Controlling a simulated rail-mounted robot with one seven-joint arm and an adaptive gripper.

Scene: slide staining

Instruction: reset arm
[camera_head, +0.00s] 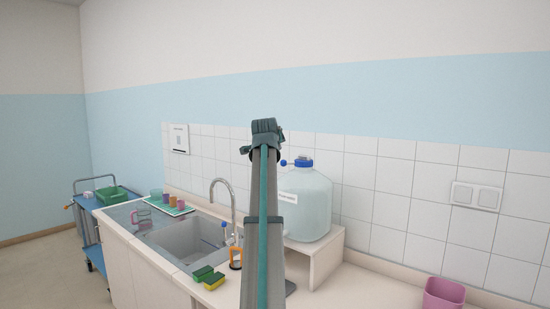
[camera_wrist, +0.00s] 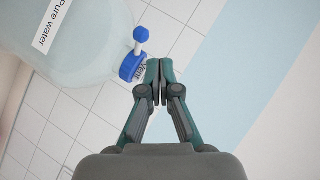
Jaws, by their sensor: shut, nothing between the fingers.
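In the wrist view my gripper (camera_wrist: 159,80) has its two grey and teal fingers together, with nothing seen between them. Its fingertips appear just beside the blue cap (camera_wrist: 132,66) of a large clear jug (camera_wrist: 85,35) labelled "Pure water". I cannot tell how far apart they are in depth. In the head view my grey and teal arm rises through the middle of the picture, and I cannot make out the fingers there. The same jug (camera_head: 308,205) stands on a raised cream shelf (camera_head: 328,262) just right of my arm, partly hidden by it.
A sink (camera_head: 190,240) with a curved tap (camera_head: 232,200) lies left of my arm. Green and yellow sponges (camera_head: 208,278) are at the counter's front edge. A tray (camera_head: 165,208) holds coloured cups. A pink bin (camera_head: 443,295) stands right. A blue trolley (camera_head: 90,225) is far left.

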